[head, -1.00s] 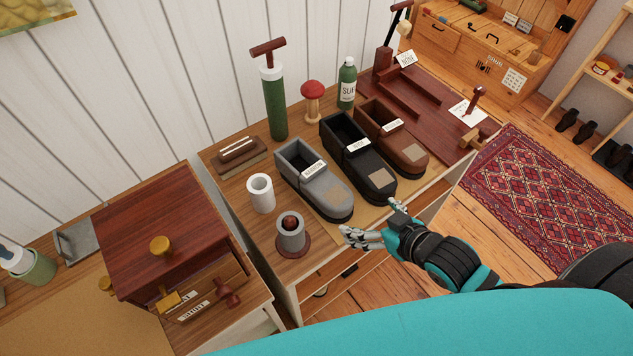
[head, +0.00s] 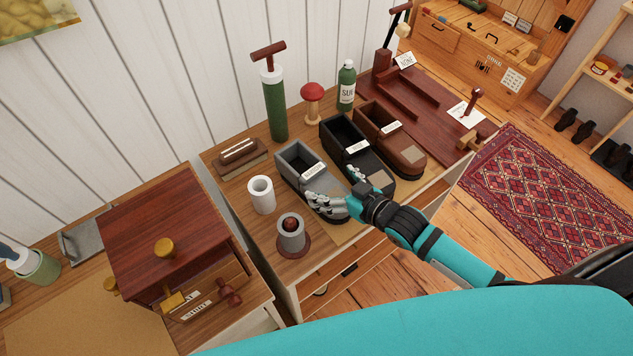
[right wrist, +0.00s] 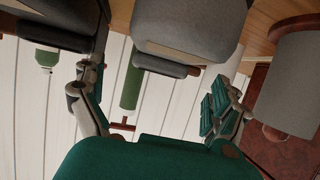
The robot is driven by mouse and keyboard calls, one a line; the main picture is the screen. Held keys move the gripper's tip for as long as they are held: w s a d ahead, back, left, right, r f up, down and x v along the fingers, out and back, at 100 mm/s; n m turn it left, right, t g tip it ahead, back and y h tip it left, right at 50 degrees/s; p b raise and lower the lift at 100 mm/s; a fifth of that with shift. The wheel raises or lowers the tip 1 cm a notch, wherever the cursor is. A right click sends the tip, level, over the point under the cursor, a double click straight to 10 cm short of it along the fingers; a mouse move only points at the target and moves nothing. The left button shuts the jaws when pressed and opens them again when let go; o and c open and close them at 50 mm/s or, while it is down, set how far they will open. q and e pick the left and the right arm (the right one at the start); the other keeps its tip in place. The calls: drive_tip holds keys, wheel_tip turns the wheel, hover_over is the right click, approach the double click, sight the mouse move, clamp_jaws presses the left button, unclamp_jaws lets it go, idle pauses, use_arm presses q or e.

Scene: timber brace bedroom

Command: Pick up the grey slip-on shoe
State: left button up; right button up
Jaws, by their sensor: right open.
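The grey slip-on shoe (head: 295,162) lies on a tan mat on the wooden cabinet top, toe toward the front edge, with a paper label across it. In the right wrist view its grey toe (right wrist: 190,25) shows at the top, between the finger directions. My right gripper (head: 335,187) is open over the toe end of the shoe, with one finger on the left side and one toward the black shoe. The right wrist view also shows the open fingers (right wrist: 155,100) with nothing held. Whether they touch the shoe cannot be told. My left gripper is not in view.
The black shoe (head: 345,137) stands close beside the grey one, the brown shoe (head: 392,138) beyond it. A grey cup with a brown ball (head: 291,238) and a white cylinder (head: 261,195) stand close on the left. A green pump (head: 274,105) stands behind.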

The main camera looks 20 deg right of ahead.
sight(317, 175)
drive_tip(key=shift+a+r+p+x, duration=0.15)
drive_tip(key=shift+p+x, duration=0.25)
drive_tip(key=shift+x, duration=1.1)
drive_tip(key=shift+a+r+p+x, duration=0.15)
drive_tip(key=shift+p+x, duration=0.2)
drive_tip(key=shift+x, duration=1.15)
drive_tip(key=shift+d+r, duration=0.1)
drive_tip(key=c, duration=1.5)
